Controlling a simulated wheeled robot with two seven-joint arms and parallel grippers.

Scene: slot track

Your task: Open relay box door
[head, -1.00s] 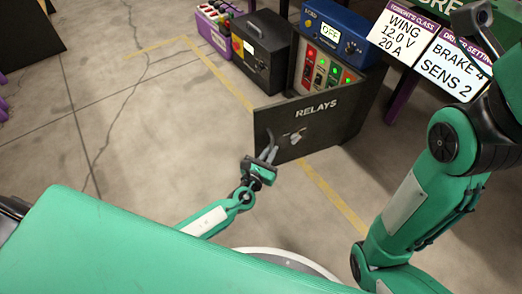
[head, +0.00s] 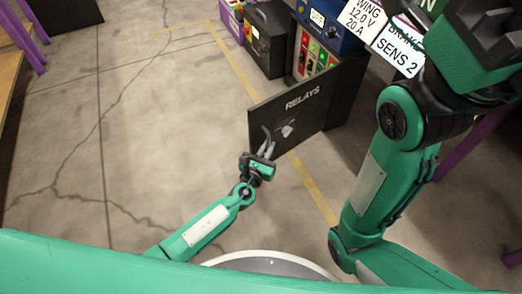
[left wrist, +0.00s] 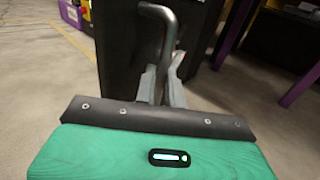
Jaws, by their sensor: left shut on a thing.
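The relay box door (head: 300,109), a dark panel lettered RELAYS, stands swung out from its box, so lit switches (head: 311,52) show inside. A bent grey handle (head: 267,134) sticks out from its face near the free edge. My left gripper (head: 267,150) is shut on the handle. In the left wrist view the handle (left wrist: 162,35) rises between the two fingers (left wrist: 161,87), in front of the dark door. My right arm stands at the right of the head view; I cannot make out its fingers.
A blue unit (head: 327,20) with a lit OFF display sits on the relay box. A black case (head: 268,38) stands left of it. White signs (head: 397,47) hang at upper right. Purple legs (head: 460,150) stand behind my right arm. The floor left of the door is clear.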

